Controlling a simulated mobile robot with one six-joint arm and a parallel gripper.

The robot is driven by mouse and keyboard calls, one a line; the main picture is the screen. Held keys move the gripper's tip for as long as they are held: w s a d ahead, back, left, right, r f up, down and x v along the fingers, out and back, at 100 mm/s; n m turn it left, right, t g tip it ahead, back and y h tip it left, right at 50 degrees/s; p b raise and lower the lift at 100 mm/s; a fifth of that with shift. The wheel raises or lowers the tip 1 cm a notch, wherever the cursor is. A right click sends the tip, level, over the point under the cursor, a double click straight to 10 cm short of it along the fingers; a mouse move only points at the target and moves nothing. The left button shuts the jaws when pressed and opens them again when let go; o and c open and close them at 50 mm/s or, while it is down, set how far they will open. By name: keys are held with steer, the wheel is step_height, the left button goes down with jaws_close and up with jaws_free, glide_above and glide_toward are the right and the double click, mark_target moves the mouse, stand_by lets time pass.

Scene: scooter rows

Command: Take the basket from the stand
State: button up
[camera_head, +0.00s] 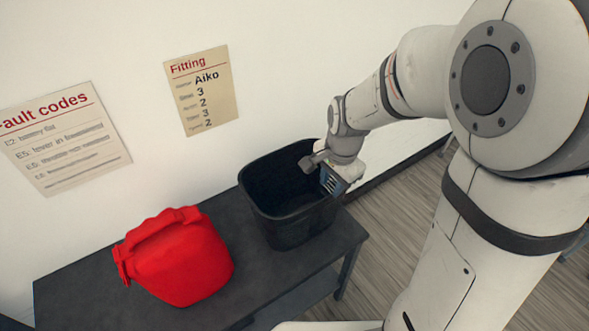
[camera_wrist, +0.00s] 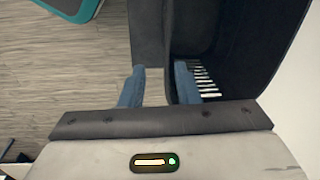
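The basket (camera_head: 290,222) is a black open-topped bin standing upright on the dark grey stand (camera_head: 85,285), at its right end. In the wrist view the basket (camera_wrist: 245,60) fills the upper right. My gripper (camera_head: 322,171) is at the basket's right rim. In the wrist view my gripper (camera_wrist: 158,86) has its two blue fingers apart, one outside the wall and one inside the basket. The wall's edge lies between them, close to the inner finger. A clear gap shows beside the outer finger. The basket's floor is mostly hidden in shadow.
A red jerrycan-like container (camera_head: 178,258) stands on the stand left of the basket, with a small gap between. A white wall with two paper notices (camera_head: 202,90) is behind. Wooden floor (camera_head: 395,215) is open to the right. A teal-edged object (camera_wrist: 75,8) lies beyond it.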

mark_target(323, 199)
steer(key=shift+m, duration=0.7)
steer(key=f, duration=0.3)
steer(key=w+a+f, duration=0.1)
steer(key=f, duration=0.3)
steer(key=w+f, duration=0.1)
steer(key=f, duration=0.3)
steer(key=shift+w+a+f, duration=0.1)
steer(key=shift+a+f, duration=0.1)
steer(key=shift+a, duration=0.05)
steer(key=shift+c, duration=0.6)
jaws_close()
